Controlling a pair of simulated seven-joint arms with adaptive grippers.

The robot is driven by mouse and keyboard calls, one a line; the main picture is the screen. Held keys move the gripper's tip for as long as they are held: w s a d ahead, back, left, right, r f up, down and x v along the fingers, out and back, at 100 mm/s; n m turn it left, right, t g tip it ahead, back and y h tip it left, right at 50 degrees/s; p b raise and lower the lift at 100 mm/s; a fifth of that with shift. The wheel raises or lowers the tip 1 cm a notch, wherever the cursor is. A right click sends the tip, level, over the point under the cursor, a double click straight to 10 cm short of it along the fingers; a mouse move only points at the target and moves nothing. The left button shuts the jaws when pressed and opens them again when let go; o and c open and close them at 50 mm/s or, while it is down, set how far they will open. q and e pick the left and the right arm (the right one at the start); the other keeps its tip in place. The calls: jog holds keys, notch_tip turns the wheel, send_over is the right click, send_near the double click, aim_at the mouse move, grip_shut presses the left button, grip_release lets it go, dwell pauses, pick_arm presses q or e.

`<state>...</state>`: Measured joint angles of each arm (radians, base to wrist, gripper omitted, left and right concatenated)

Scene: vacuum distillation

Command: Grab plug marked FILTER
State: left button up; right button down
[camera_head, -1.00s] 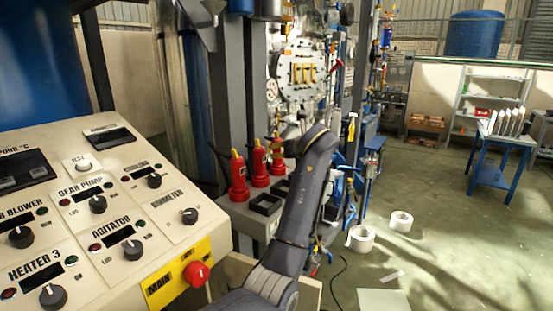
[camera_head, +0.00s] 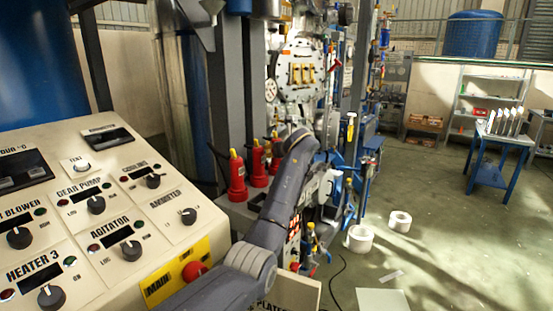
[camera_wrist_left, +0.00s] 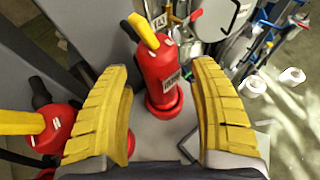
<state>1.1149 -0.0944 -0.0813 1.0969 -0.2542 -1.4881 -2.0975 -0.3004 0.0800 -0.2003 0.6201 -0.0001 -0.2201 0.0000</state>
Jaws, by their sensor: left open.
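Three red plugs with yellow tops stand in a row on a grey stand (camera_head: 233,211) in the head view: a near one (camera_head: 237,180), a middle one (camera_head: 258,165) and a far one partly behind my left arm (camera_head: 276,157). In the left wrist view my left gripper (camera_wrist_left: 160,68) is open, its yellow fingers spread on either side of one upright red plug (camera_wrist_left: 158,72). That plug has a small label too blurred to read. Another red plug (camera_wrist_left: 52,132) is at the left, outside the fingers. My left gripper is hidden in the head view. My right gripper is not seen.
A cream control panel (camera_head: 165,225) with knobs and a red main switch (camera_head: 194,271) is at the left. Grey posts (camera_head: 227,100) rise behind the plugs. Pipes and a round metal vessel (camera_head: 298,70) stand beyond. White rolls (camera_head: 360,238) lie on the floor at the right.

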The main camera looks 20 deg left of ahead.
pick_arm(q)
jog(key=shift+x, duration=1.05)
grip_shut()
